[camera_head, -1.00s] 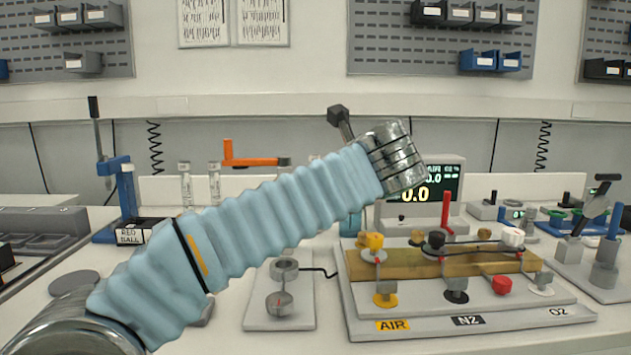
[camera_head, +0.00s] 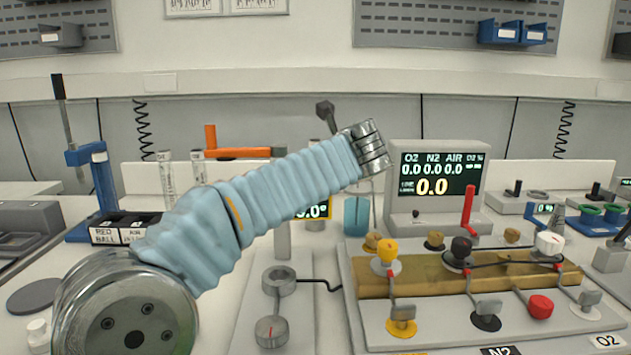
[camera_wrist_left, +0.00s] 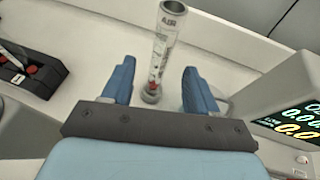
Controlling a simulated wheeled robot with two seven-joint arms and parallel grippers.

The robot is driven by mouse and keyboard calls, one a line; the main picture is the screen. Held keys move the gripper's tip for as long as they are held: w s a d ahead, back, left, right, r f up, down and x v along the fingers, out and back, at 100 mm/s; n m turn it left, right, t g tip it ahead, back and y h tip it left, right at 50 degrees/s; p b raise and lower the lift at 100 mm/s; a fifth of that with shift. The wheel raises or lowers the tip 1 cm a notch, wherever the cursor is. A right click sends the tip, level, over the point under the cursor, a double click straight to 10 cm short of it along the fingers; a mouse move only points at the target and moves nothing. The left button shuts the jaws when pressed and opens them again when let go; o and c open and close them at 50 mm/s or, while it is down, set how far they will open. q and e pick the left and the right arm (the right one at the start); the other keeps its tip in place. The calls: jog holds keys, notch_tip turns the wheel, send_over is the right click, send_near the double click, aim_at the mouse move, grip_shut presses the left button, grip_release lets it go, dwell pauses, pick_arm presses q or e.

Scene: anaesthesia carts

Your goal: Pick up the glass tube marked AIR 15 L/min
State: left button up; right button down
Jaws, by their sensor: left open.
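A clear glass tube (camera_wrist_left: 160,50) marked AIR stands upright in the left wrist view, with a red mark near its base. My left gripper (camera_wrist_left: 158,68) is open, with one blue finger on each side of the tube's line and visible gaps to it. The flow rate on the tube is too small to read. In the head view, my left arm crosses the middle and its gripper is hidden. Two glass tubes, a left one (camera_head: 167,180) and a right one (camera_head: 198,176), stand behind the arm. I cannot tell which tube the wrist view shows. My right gripper is out of view.
A monitor (camera_head: 437,215) stands right of the arm. In front of it is a board (camera_head: 365,320) with coloured knobs. A box labelled RED BALL (camera_head: 105,236) and a blue stand (camera_head: 98,180) are at left. An orange clamp (camera_head: 240,153) is behind the arm.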

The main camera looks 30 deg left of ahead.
pick_arm(q)
jog(key=p+x, duration=0.1)
jog(key=x, duration=0.4)
jog(key=shift+w, duration=0.1)
jog(key=shift+r, duration=0.1)
grip_shut()
